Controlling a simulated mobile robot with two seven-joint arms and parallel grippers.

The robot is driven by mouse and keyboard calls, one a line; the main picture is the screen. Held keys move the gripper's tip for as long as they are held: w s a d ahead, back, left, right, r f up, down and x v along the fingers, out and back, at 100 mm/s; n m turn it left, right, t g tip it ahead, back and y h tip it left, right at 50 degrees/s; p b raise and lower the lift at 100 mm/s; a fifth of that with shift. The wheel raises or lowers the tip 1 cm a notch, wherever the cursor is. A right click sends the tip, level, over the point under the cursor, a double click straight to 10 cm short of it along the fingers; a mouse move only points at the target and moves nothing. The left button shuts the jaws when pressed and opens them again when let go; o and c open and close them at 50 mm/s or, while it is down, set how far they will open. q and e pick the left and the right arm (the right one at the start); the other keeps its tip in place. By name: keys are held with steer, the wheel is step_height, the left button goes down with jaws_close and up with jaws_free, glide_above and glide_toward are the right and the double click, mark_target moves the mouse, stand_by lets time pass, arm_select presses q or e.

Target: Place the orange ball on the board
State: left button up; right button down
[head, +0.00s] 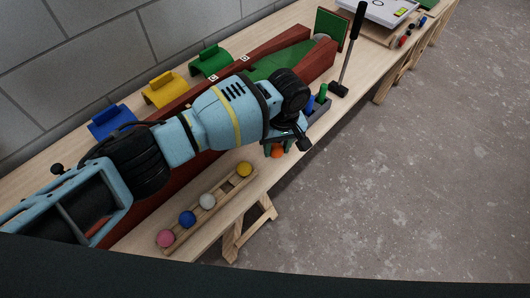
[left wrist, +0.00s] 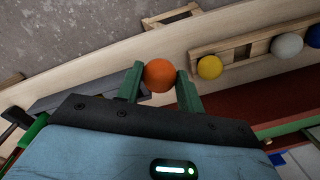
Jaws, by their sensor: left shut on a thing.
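The orange ball (head: 277,151) is between the fingers of my left gripper (head: 279,147), at the front edge of the bench. In the left wrist view the ball (left wrist: 159,75) sits between two green fingers that touch it on both sides. The wooden board (head: 226,187) lies on the bench to the lower left of my gripper. It holds a pink ball (head: 166,238), a blue ball (head: 187,218), a white ball (head: 207,201) and a yellow ball (head: 244,169). In the left wrist view the board (left wrist: 249,49) is right of the orange ball. My right gripper is out of view.
A grey holder (head: 318,112) with blue and green items and a black mallet (head: 347,60) stand beyond my gripper. A long red batten (head: 300,66) runs behind my arm. Blue (head: 108,120), yellow (head: 164,90) and green (head: 210,63) bent pieces stand along the wall.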

arm_select(q)
steer(key=shift+w+d, duration=0.25)
steer(key=shift+d, duration=0.1)
